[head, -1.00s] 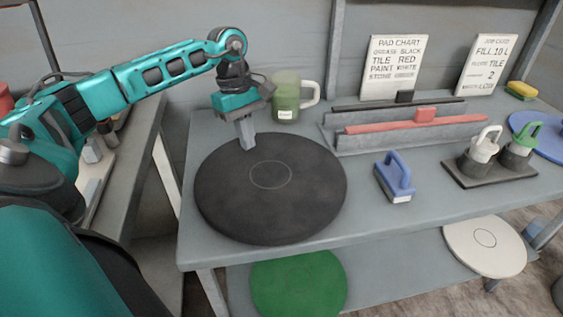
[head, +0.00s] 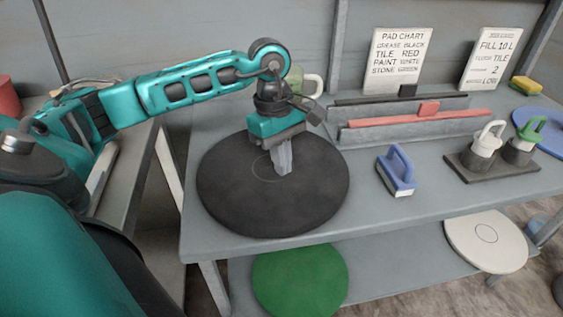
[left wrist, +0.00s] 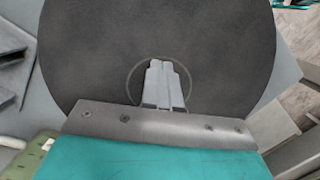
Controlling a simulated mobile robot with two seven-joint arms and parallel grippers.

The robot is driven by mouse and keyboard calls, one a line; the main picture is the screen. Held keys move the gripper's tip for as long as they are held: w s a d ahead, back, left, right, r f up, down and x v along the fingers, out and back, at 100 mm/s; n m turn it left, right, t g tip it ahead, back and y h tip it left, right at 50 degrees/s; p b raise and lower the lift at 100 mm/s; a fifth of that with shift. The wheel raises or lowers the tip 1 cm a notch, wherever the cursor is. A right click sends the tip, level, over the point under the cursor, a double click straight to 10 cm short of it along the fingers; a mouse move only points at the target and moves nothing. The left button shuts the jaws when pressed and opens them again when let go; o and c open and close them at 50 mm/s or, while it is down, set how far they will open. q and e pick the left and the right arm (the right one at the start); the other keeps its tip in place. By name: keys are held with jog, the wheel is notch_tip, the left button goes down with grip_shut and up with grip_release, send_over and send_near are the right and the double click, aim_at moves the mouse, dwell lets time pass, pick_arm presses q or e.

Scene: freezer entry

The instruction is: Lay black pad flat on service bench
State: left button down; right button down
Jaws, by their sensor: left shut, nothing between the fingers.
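The black pad (head: 235,195) is a large round disc lying flat on the left part of the grey service bench (head: 360,217). It also fills most of the left wrist view (left wrist: 90,60), with a thin ring mark at its centre. My left gripper (head: 284,170) is shut and empty, pointing down over the pad close to that ring. In the left wrist view its fingers (left wrist: 163,66) are together and cover part of the ring. I cannot tell whether the fingertips touch the pad. My right gripper is not in view.
A blue-handled brush (head: 396,170) stands right of the pad. A rack (head: 415,130) and a green jug (head: 296,80) are behind. White-handled and green-handled items (head: 483,145) are farther right. A green pad (head: 300,282) and a white pad (head: 487,243) lie on the lower shelf.

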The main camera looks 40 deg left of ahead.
pick_arm(q)
jog(key=shift+s+f, duration=0.1)
jog(key=shift+f, duration=0.25)
jog(key=shift+a, duration=0.1)
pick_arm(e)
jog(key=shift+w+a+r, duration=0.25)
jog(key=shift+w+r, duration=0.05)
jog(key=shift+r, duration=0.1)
